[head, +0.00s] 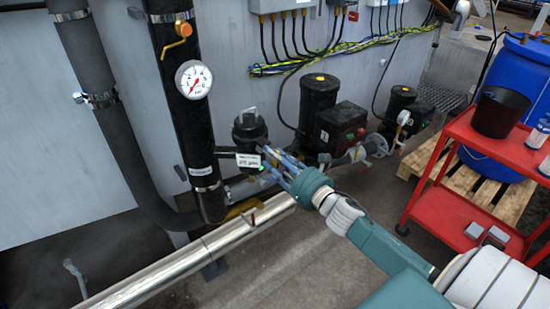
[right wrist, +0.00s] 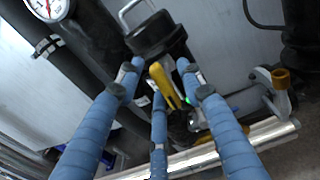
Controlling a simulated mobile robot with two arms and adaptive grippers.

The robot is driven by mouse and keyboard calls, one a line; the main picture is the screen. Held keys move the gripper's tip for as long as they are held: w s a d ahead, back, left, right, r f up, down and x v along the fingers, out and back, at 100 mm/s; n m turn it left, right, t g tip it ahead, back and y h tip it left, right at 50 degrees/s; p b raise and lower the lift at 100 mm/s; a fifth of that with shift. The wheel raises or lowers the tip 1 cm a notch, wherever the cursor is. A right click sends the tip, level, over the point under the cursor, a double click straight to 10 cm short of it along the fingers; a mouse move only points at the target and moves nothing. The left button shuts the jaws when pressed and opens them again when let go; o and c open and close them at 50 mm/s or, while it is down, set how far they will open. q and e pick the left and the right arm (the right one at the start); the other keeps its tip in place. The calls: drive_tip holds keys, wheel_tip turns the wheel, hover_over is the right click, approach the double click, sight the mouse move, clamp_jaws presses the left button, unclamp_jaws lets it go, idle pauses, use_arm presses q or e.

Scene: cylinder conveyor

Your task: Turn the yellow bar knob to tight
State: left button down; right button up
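The yellow bar knob (right wrist: 165,84) shows in the right wrist view, slanting in front of a black cylindrical housing (right wrist: 157,36) with a metal loop on top. In the head view this housing (head: 249,130) stands right of the gauge pipe, and my fingers largely hide the knob. My right gripper (head: 271,161) reaches the housing from the lower right. Its blue fingers (right wrist: 158,76) are spread apart around the bar, with gaps visible between them and it. I cannot tell whether any finger touches it. My left gripper is not in view.
A white gauge (head: 194,80) and an orange lever (head: 178,40) sit on the black pipe. A silver pipe (head: 190,260) runs low in front. Black pumps (head: 338,125) stand to the right. A red cart (head: 480,150) stands farther right, with a black bucket on it.

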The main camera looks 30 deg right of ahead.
drive_tip(key=shift+c, duration=0.3)
clamp_jaws()
